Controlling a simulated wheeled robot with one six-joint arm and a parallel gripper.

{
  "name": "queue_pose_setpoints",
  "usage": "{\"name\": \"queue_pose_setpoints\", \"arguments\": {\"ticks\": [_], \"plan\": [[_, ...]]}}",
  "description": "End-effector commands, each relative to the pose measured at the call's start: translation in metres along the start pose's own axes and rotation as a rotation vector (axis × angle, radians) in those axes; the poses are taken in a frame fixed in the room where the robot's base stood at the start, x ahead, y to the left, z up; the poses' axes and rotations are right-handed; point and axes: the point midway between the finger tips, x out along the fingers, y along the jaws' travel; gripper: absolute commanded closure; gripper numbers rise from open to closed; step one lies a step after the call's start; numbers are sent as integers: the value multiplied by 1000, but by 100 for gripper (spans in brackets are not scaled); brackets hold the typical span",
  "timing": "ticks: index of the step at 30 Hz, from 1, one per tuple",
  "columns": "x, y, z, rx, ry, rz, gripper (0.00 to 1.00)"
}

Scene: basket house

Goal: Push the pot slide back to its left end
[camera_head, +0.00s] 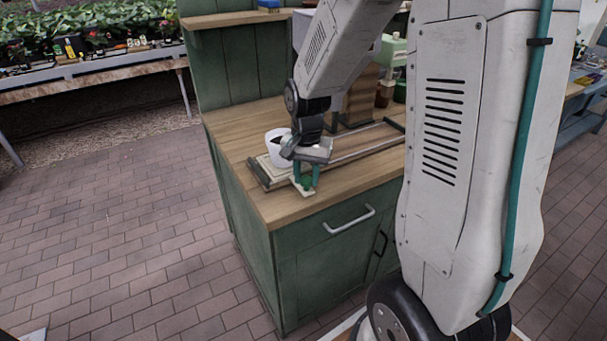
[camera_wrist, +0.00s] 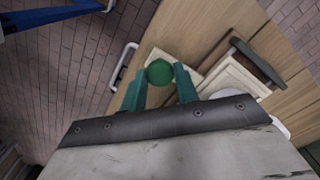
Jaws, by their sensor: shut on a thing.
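The pot slide is a cream carriage (camera_head: 267,162) on a dark-edged rail (camera_head: 357,153) on the wooden counter. The carriage is near the rail's left end and bears a white pot (camera_head: 277,146), partly hidden by my gripper. My gripper (camera_head: 307,184) points down at the front of the carriage, its green fingers shut on a green knob (camera_wrist: 159,72). The cream carriage also shows in the wrist view (camera_wrist: 232,80), beside a dark end bar (camera_wrist: 259,62). Exact contact between carriage and end bar is hard to tell.
The wooden counter top (camera_head: 237,123) tops a green cabinet with a drawer handle (camera_head: 349,220). A brown block (camera_head: 361,95) and bottles stand behind the rail. A plant bench (camera_head: 95,75) stands at the back left. The brick floor at left is clear.

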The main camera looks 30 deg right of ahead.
Motion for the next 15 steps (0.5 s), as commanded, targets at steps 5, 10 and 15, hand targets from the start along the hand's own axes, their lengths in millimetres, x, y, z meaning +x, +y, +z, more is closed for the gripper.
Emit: {"name": "queue_pose_setpoints", "arguments": {"ticks": [5,10,15], "plan": [[-2,-2,0,4,4,-5,100],[-2,-4,1,2,3,-6,100],[-1,-4,2,1,2,-5,48]]}}
